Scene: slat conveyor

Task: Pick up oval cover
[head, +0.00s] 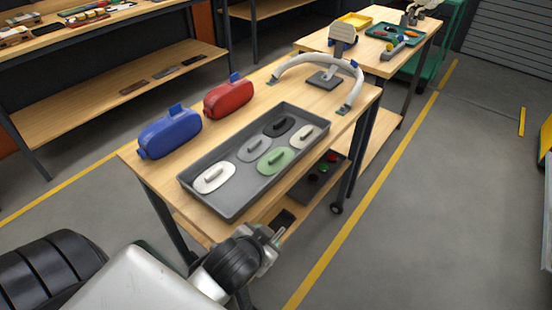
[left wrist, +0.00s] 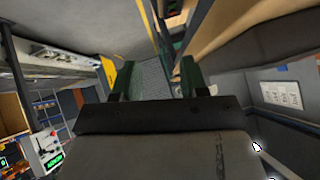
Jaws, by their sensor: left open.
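Several oval covers with raised grips lie in a grey tray (head: 232,208) on the wooden workbench: a white cover (head: 204,184), a grey cover (head: 247,153), a green cover (head: 268,167), a black cover (head: 272,131) and a cream cover (head: 308,131). My left gripper (head: 277,237) is beside the bench's near edge, below and in front of the tray, apart from the covers. In the left wrist view its two fingers (left wrist: 155,82) stand wide apart with nothing between them; no cover is clearly visible there. My right gripper is not in view.
A blue case (head: 168,135) and a red case (head: 228,99) stand behind the tray. A curved white tube (head: 318,62) and a grey stand (head: 325,80) are at the bench's far end. The lower shelf holds a dark tray (head: 322,178). Floor to the right is clear.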

